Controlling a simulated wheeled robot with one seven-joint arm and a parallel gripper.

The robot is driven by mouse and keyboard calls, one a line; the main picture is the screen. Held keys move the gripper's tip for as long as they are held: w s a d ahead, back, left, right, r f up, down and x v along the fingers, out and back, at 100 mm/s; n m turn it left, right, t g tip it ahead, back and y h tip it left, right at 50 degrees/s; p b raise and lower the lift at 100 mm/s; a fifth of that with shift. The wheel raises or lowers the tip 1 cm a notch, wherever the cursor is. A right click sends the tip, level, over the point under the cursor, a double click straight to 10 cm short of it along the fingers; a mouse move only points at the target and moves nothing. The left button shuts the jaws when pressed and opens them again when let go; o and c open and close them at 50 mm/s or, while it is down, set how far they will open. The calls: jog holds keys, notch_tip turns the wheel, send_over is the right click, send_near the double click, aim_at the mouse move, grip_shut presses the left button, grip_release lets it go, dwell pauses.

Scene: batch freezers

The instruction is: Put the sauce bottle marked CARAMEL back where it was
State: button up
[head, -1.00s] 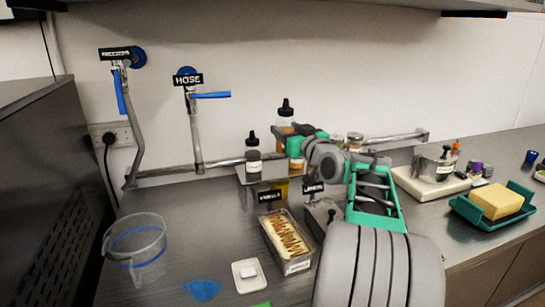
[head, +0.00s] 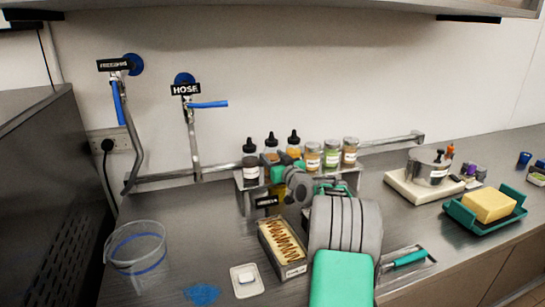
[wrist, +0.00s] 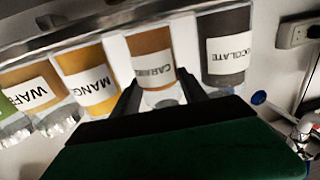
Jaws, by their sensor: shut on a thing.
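The sauce bottle marked CARAMEL (head: 271,152) stands upright in the back row on the raised metal shelf (head: 303,181). My gripper (head: 276,166) is shut on it, and the arm hides its lower part in the head view. In the wrist view, which is upside down, the CARAMEL label (wrist: 153,68) faces me between the two fingers of my gripper (wrist: 157,80). The bottle's base looks in line with its neighbours and seems to be at shelf level. The CHOCOLATE bottle (wrist: 227,48) and the MANGO bottle (wrist: 90,77) stand close on either side.
Several topping jars (head: 331,156) continue the row to the right. In front are a tub of swirled ice cream (head: 282,246), a clear jug (head: 136,248) and a tray with a green-handled tool (head: 409,259). A pipe rail (head: 390,141) runs behind the shelf.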

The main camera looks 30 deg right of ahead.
jog(key=shift+f+b, duration=0.1)
jog(key=shift+b, duration=0.2)
jog(key=o, duration=1.3)
jog(key=shift+r+p, duration=0.2)
jog(key=shift+p, duration=0.15)
jog(key=s+b, duration=0.1)
jog(key=s, duration=0.3)
jog(key=s+a+b, duration=0.1)
jog(key=s, duration=0.3)
jog(key=s+b, duration=0.1)
jog(key=s, duration=0.3)
jog(key=shift+a, duration=0.25)
